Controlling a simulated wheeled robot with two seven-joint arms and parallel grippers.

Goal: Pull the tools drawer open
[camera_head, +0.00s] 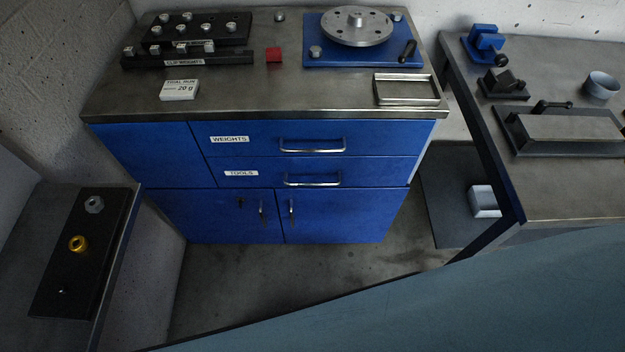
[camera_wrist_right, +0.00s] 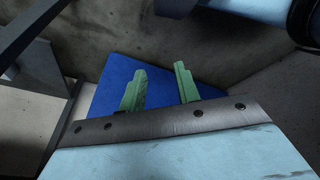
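The tools drawer (camera_head: 255,177) is the lower of two blue drawers in the cabinet, in the head view. It bears a white TOOLS label (camera_head: 241,173) and a silver bar handle (camera_head: 312,183). Its front looks flush with the cabinet, so it is shut. My right gripper (camera_wrist_right: 159,72) shows in the right wrist view with two green fingers apart and nothing between them. A blue surface (camera_wrist_right: 108,98) lies behind the fingers; I cannot tell which part it is. Neither gripper shows in the head view.
The weights drawer (camera_head: 255,139) is above, shut; cabinet doors (camera_head: 335,215) are below. The metal top (camera_head: 240,98) carries a weight rack and rotor stand (camera_head: 357,30). A side bench (camera_head: 570,190) stands right, a low table (camera_head: 112,270) left. Floor before the cabinet is partly clear.

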